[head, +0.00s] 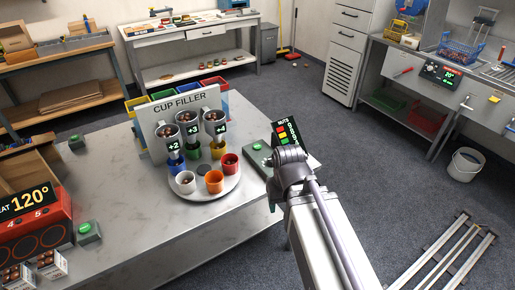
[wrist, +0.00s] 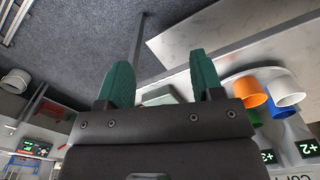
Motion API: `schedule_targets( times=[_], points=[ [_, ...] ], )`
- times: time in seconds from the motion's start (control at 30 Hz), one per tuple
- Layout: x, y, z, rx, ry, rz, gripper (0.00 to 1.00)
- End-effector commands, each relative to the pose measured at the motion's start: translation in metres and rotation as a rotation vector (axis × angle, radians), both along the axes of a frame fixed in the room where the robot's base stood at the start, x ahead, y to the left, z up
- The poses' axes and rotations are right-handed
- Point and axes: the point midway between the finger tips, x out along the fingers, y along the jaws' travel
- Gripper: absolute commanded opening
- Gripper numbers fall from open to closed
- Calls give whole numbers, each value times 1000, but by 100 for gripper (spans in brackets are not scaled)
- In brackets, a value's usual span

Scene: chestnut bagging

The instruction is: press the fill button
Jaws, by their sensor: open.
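The cup filler (head: 180,103) stands on the grey table (head: 200,228), with three hoppers above a round turntable (head: 204,191). White (head: 185,182), orange (head: 214,181) and red cups (head: 230,163) stand at the turntable's front. A grey box with a green button (head: 257,147) sits right of the filler, near the table's edge. My gripper (wrist: 162,75) is open and empty, its green fingers spread apart in the wrist view. In the head view it is mostly hidden by my arm, right of the button box. A grey-green box shows partly between the fingers; its button is not visible there.
A dark screen (head: 286,132) with coloured marks stands just beyond my wrist. A red heater (head: 32,220) is at far left.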

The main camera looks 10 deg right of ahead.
Motion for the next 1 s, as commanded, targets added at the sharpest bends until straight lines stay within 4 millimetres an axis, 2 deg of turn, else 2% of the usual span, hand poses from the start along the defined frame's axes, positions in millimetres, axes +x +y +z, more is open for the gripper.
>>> schedule_targets(
  times=[0.07, 0.6, 1.0],
  points=[
    [0, 0, 0, 0, 0, 0, 53],
    [0, 0, 0, 0, 0, 0, 1],
    [0, 0, 0, 0, 0, 0, 0]
  ],
)
